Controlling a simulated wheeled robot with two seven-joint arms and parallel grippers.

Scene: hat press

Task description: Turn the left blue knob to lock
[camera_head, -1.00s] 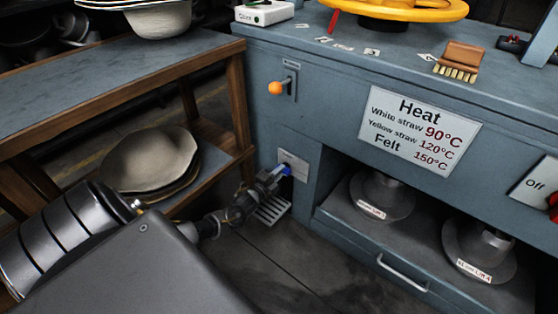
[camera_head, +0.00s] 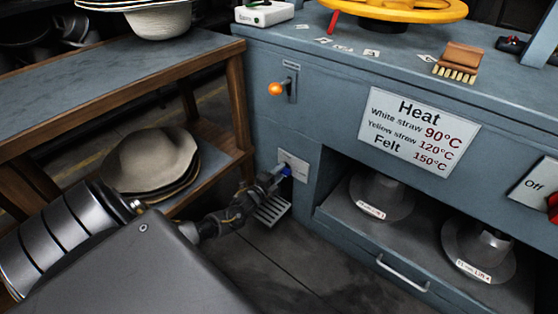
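The blue knob (camera_head: 285,170) sits on a light metal plate (camera_head: 293,162) low on the blue-grey cabinet front. Only a small part of the knob shows, because my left gripper covers the rest. My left gripper (camera_head: 278,174) reaches in from the left, low down, with its tips at the knob. The tips are small and partly hidden, so I cannot tell whether they grip the knob or only touch it. My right gripper is not in view.
A wooden shelf unit (camera_head: 238,100) with stacked felt hats (camera_head: 150,160) stands on the left. An orange-tipped lever (camera_head: 276,88) is above the knob. Metal hat forms (camera_head: 381,195) sit in the cabinet recess at right.

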